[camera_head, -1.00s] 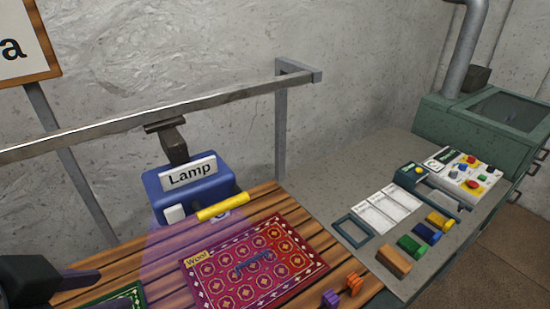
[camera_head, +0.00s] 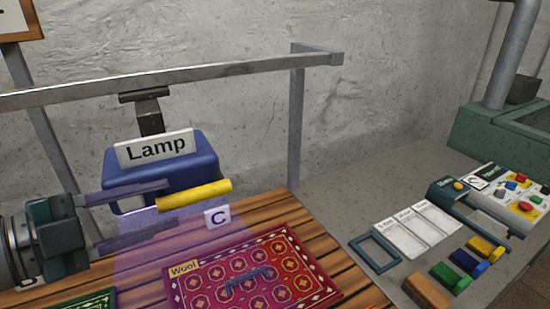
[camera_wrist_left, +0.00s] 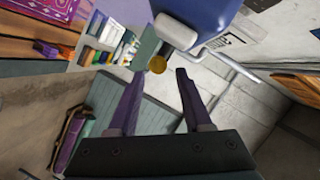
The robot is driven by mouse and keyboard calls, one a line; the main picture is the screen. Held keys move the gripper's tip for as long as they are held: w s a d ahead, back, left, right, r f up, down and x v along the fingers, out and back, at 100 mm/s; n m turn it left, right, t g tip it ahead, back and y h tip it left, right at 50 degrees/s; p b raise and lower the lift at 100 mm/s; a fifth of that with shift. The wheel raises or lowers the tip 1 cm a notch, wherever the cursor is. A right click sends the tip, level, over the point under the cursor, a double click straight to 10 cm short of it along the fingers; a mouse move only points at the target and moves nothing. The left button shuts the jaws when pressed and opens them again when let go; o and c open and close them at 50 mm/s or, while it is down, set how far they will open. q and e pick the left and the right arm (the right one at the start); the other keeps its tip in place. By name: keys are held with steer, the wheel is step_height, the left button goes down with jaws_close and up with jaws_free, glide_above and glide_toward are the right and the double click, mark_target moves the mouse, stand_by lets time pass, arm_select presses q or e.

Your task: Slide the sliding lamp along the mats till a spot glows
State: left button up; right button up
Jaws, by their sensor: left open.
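The blue sliding lamp (camera_head: 190,160), labelled "Lamp", hangs from a metal rail and casts violet light on the wooden table. Its yellow handle (camera_head: 205,193) sticks out at the front. My left gripper (camera_head: 158,212) is open, its fingers reaching from the left to the handle's left end. In the left wrist view, the handle's round yellow end (camera_wrist_left: 157,64) shows between the open fingertips; I cannot tell whether they touch it. A green mat (camera_head: 85,300) is partly cut off. My right gripper is not in view.
The rail (camera_head: 230,72) runs above the table to a post (camera_head: 296,130). A "C" tag (camera_head: 217,217) stands at the table's back edge. On a grey bench at right are a frame (camera_head: 375,252), white cards (camera_head: 418,228) and several coloured blocks.

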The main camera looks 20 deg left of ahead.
mark_target(181, 200)
arm_select(q)
steer(key=shift+p+x, duration=0.35)
steer(key=shift+x, duration=2.8)
steer(key=shift+c, duration=0.3)
jaws_close()
